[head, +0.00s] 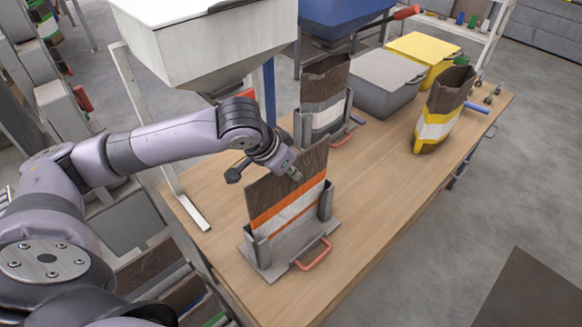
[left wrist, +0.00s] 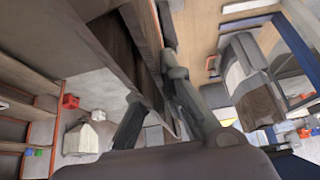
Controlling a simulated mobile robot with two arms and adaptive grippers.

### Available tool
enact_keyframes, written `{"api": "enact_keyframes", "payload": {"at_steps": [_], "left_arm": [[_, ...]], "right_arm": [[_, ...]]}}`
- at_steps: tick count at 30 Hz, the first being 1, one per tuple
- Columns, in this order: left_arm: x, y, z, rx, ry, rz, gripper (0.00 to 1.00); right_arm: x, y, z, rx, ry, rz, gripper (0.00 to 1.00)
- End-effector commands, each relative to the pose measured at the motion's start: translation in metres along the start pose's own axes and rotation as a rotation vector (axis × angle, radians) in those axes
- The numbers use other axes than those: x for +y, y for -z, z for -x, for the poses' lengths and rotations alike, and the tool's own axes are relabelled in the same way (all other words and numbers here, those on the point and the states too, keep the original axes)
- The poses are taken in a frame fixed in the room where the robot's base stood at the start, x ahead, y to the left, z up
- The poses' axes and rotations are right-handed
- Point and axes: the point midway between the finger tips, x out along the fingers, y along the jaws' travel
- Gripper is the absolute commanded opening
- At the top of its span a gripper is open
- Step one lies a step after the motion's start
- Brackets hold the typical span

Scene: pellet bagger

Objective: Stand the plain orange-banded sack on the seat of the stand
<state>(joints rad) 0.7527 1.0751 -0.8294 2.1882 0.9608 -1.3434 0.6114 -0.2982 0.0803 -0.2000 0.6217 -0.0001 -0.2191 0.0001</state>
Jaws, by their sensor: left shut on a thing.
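The plain orange-banded sack (head: 288,202) is dark brown with orange and white bands. It stands nearly upright between the side posts of the grey metal stand (head: 265,252), which has a red handle in front. The posts and front hide its lower edge, so I cannot tell whether its bottom rests on the seat. My left gripper (head: 293,174) is shut on the sack's top edge. In the left wrist view, the fingers (left wrist: 157,88) lie either side of the brown sack wall (left wrist: 118,38). My right gripper is not in view.
A grey-banded sack (head: 323,98) stands in another stand behind. A yellow-banded sack (head: 436,122), a grey bin (head: 383,82) and a yellow bin (head: 424,50) are farther right. A white hopper (head: 205,40) hangs above my left arm. The wooden table (head: 375,190) is clear right of the stand.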

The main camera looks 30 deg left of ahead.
Motion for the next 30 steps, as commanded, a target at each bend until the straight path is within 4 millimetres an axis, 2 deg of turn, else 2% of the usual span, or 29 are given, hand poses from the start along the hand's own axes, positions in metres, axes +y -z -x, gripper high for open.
{"api": "enact_keyframes", "payload": {"at_steps": [19,20,30], "left_arm": [[0.0,-0.0046,-0.0084,0.0,0.0,0.0,0.0],[0.0,-0.0045,-0.0085,0.001,0.001,0.0,0.08],[0.0001,-0.0043,-0.0079,0.001,0.0,0.0,0.31]], "right_arm": [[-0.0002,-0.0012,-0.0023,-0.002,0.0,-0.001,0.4],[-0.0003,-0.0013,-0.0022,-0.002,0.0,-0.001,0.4],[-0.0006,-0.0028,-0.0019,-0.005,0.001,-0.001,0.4]]}}
